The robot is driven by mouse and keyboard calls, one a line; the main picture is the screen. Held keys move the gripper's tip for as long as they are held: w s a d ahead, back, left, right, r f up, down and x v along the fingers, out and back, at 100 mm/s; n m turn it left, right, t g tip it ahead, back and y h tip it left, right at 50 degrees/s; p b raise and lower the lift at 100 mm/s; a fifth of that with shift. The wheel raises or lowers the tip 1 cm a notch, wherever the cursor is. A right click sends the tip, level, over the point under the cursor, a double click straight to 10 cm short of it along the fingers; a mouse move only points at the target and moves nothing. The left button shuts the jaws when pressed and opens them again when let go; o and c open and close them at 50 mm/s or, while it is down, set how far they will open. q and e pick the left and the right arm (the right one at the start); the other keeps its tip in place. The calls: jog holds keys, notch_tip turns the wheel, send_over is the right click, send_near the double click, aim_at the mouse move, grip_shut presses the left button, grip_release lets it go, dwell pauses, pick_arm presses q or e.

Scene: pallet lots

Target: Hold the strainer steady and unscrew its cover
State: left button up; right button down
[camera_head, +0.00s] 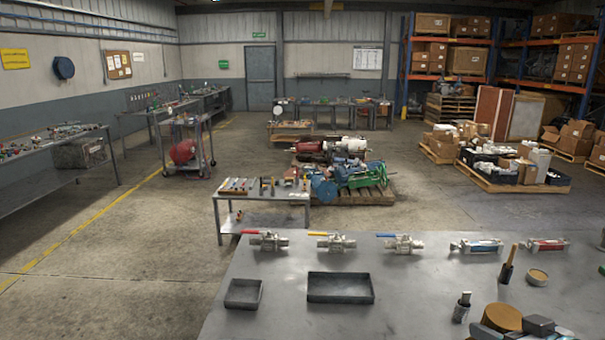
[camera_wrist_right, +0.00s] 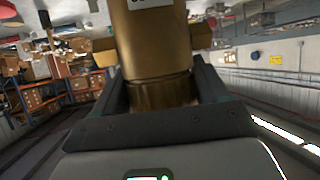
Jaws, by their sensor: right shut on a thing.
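A brass, cylindrical body, apparently the strainer (camera_wrist_right: 155,50), fills the upper middle of the right wrist view. It has a pale label with dark print at the top edge and a brass stub on each side. My right gripper (camera_wrist_right: 163,92) is shut on its narrower lower part, one dark finger on each side. In the head view, a round brass-brown face (camera_head: 503,316) shows at the bottom right among dark parts of my right gripper (camera_head: 513,328). I cannot tell from these views where the cover joins the body. My left gripper is not in view.
On the metal bench (camera_head: 420,295) are two dark trays (camera_head: 340,289) (camera_head: 243,294), several valves with coloured handles (camera_head: 335,243), a brush (camera_head: 508,265), a small round tin (camera_head: 537,277) and a small bottle (camera_head: 462,307). The bench's middle is clear.

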jog(key=w+a+f, duration=0.2)
jog(key=a+f, duration=0.1)
jog(key=a, duration=0.5)
jog(key=w+a+f+n+y, duration=0.1)
jog(key=w+a+f, duration=0.15)
jog(key=a, duration=0.55)
jog(key=w+a+f, duration=0.1)
jog(key=a+f, duration=0.2)
jog(key=a, duration=0.6)
jog(key=d+f+m+h, duration=0.2)
jog(key=d+f+h, duration=0.1)
jog(key=d, duration=0.3)
jog(key=shift+d+f+m, duration=0.3)
jog(key=shift+f, duration=0.35)
